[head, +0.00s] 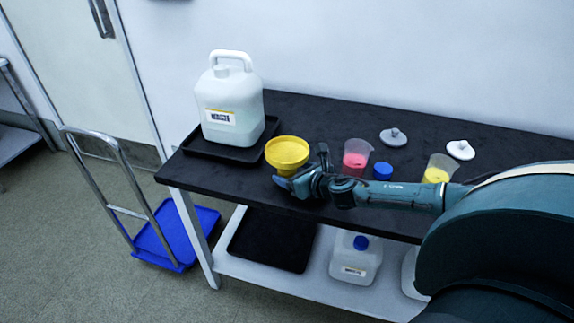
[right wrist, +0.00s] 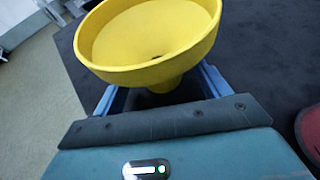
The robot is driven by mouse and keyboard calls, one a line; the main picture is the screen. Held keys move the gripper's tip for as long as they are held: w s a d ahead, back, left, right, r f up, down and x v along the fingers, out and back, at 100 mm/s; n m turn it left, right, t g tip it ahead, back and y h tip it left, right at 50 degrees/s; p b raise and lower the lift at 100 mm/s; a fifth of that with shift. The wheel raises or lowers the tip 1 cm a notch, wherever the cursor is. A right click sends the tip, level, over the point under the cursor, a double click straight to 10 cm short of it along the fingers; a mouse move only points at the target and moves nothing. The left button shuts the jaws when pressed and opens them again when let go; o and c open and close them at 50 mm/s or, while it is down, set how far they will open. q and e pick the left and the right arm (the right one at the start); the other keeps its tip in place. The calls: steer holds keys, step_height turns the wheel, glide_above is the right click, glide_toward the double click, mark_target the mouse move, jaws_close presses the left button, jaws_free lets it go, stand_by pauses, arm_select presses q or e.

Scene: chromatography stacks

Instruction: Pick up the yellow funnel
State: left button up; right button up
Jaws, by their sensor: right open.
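The yellow funnel (head: 287,153) stands upright, wide mouth up, on the black bench top, just right of the tray with the large jug. In the right wrist view the funnel (right wrist: 150,40) fills the top middle, its narrow lower part between the two blue fingers. My right gripper (head: 291,182) is at the funnel's front right side, low near the bench top. It is open, with its fingers (right wrist: 160,92) on either side of the funnel's lower part. Whether they touch it cannot be told. The funnel's stem tip is hidden. My left gripper is not in view.
A large white jug (head: 231,105) stands in a black tray (head: 192,151) left of the funnel. A beaker of pink liquid (head: 356,155), a blue cap (head: 383,171), a yellow beaker (head: 437,168) and two stoppers (head: 393,137) (head: 460,149) lie right. A blue cart (head: 175,235) stands left.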

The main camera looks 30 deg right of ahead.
steer(key=shift+x, duration=1.1)
steer(key=c, duration=1.1)
steer(key=shift+r, duration=0.1)
